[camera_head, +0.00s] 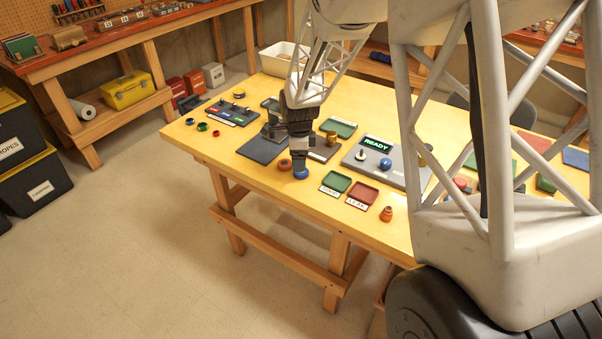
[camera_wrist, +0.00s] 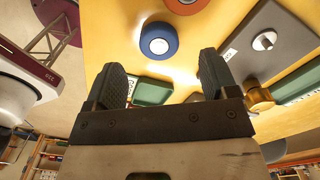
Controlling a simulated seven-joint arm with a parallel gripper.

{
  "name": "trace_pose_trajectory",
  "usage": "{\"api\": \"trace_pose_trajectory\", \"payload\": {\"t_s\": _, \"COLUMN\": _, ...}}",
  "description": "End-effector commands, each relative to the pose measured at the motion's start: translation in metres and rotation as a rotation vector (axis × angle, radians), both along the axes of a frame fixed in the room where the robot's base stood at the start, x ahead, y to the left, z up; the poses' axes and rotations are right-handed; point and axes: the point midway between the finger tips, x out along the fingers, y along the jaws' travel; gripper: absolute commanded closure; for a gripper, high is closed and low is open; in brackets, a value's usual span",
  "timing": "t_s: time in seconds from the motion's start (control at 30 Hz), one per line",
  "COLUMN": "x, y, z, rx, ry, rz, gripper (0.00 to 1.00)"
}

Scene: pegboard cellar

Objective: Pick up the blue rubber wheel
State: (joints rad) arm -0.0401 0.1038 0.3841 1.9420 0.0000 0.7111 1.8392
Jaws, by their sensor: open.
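The blue rubber wheel (camera_wrist: 158,40) shows in the wrist view as a blue ring with a pale hub, on the yellow tabletop. In the head view the blue wheel (camera_head: 301,174) sits near the table's front edge, partly hidden by my gripper (camera_head: 300,164). In the wrist view my gripper (camera_wrist: 160,72) is open and empty. The wheel lies beyond the fingertips, roughly centred between the two fingers and apart from them.
An orange ring (camera_head: 284,164) lies just left of the wheel. Green (camera_head: 336,182) and red (camera_head: 362,192) trays lie to the right. A grey panel (camera_head: 400,178) reading READY stands behind them. A dark blue mat (camera_head: 262,150) lies left. An orange part (camera_head: 386,214) stands near the front edge.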

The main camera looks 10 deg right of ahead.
Motion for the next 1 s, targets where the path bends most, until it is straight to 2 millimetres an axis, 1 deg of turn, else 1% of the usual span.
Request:
{"api": "trace_pose_trajectory", "payload": {"t_s": 0.17, "x": -0.001, "y": 0.001, "z": -0.013, "rx": -0.001, "ry": 0.002, "rz": 0.000, "gripper": 0.21}}
{"api": "trace_pose_trajectory", "payload": {"t_s": 0.4, "x": -0.002, "y": 0.001, "z": -0.040, "rx": 0.000, "ry": 0.002, "rz": 0.000, "gripper": 0.21}}
{"api": "trace_pose_trajectory", "payload": {"t_s": 0.5, "x": -0.002, "y": 0.001, "z": -0.048, "rx": -0.001, "ry": 0.002, "rz": 0.000, "gripper": 0.21}}
{"api": "trace_pose_trajectory", "payload": {"t_s": 0.63, "x": -0.002, "y": 0.001, "z": -0.051, "rx": 0.000, "ry": 0.001, "rz": 0.000, "gripper": 0.21}}
{"api": "trace_pose_trajectory", "payload": {"t_s": 1.0, "x": -0.002, "y": 0.001, "z": -0.051, "rx": 0.000, "ry": 0.001, "rz": 0.000, "gripper": 0.21}}
